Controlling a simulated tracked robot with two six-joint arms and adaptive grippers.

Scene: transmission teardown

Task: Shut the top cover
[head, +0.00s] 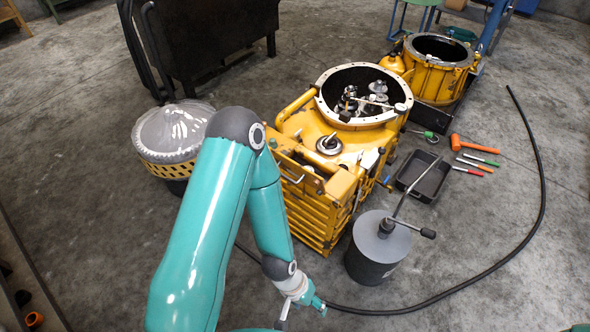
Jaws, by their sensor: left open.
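The yellow transmission housing (318,225) stands on the floor in the middle of the head view. Its round flanged opening (364,95) faces up, and metal gears and shafts show inside. The yellow top face ahead of the opening carries a round fitting (329,145) and, at the left, a yellow plate with a handle (301,176). I cannot tell for sure which part is the top cover. My left gripper (298,306) is open, low at the bottom centre, in front of the housing and apart from it. It is small and partly hard to make out. My right gripper is not in view.
A grey cylinder with a T-handled rod (376,262) stands right of the housing. A black tray (425,175), an orange hammer (473,145) and screwdrivers lie right. A black hose (470,295) curves across the floor. A plastic-covered gear drum (174,131) stands left, another yellow housing (436,82) behind.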

